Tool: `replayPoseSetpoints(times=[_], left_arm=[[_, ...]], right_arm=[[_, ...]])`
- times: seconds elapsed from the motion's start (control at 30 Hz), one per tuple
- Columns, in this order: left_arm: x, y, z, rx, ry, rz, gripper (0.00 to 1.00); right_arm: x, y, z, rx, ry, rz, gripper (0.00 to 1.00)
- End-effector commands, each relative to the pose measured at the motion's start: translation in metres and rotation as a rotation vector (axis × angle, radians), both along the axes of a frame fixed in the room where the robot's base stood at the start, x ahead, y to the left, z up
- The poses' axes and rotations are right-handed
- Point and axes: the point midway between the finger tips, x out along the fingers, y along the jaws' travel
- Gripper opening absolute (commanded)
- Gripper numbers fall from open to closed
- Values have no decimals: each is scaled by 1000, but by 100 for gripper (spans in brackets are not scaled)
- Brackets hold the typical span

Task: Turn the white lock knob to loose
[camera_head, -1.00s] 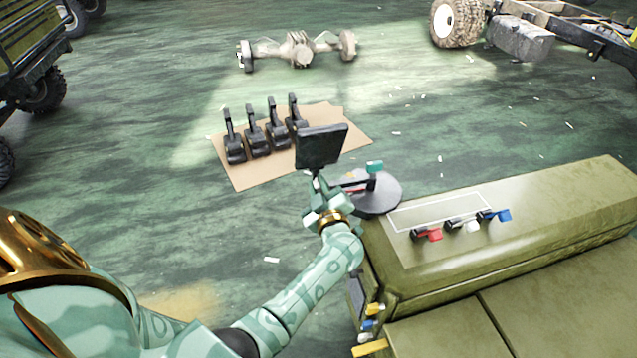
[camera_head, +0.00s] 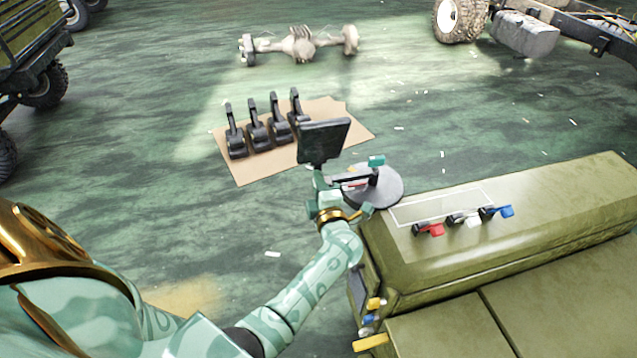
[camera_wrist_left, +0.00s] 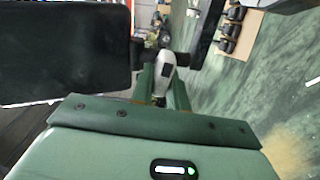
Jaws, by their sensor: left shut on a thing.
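A white knob (camera_wrist_left: 168,62) with a small dark square mark sits between the fingers of my left gripper (camera_head: 321,182) in the left wrist view. The gripper is shut on it, and its fingers (camera_wrist_left: 162,84) stand on either side. In the head view the gripper and wrist hide the knob. A black flat panel (camera_head: 323,141) stands just above the gripper; it also fills the upper left of the left wrist view (camera_wrist_left: 65,50). I cannot tell the knob's turn angle. My right gripper is not in view.
A round grey base (camera_head: 388,193) with a teal-topped lever (camera_head: 376,161) stands beside the gripper. An olive box (camera_head: 520,235) carries red (camera_head: 431,229), white (camera_head: 473,221) and blue (camera_head: 503,211) levers. Several black levers stand on cardboard (camera_head: 245,175) behind.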

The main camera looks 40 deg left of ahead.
Motion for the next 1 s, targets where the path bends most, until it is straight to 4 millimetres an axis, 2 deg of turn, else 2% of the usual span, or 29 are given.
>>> replayPoseSetpoints(times=[0.3,0.8,0.83,0.9,1.0], left_arm=[[-1,-1,-4,-71,-74,-3,0],[0,-1,-3,-81,-86,-2,0],[0,-1,-3,-80,-87,-3,21],[0,-1,-3,-80,-87,-2,36],[0,-1,-3,-79,-87,-1,36]], right_arm=[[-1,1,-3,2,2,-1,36],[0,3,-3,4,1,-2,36],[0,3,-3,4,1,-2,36],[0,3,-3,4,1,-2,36],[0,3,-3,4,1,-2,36]])
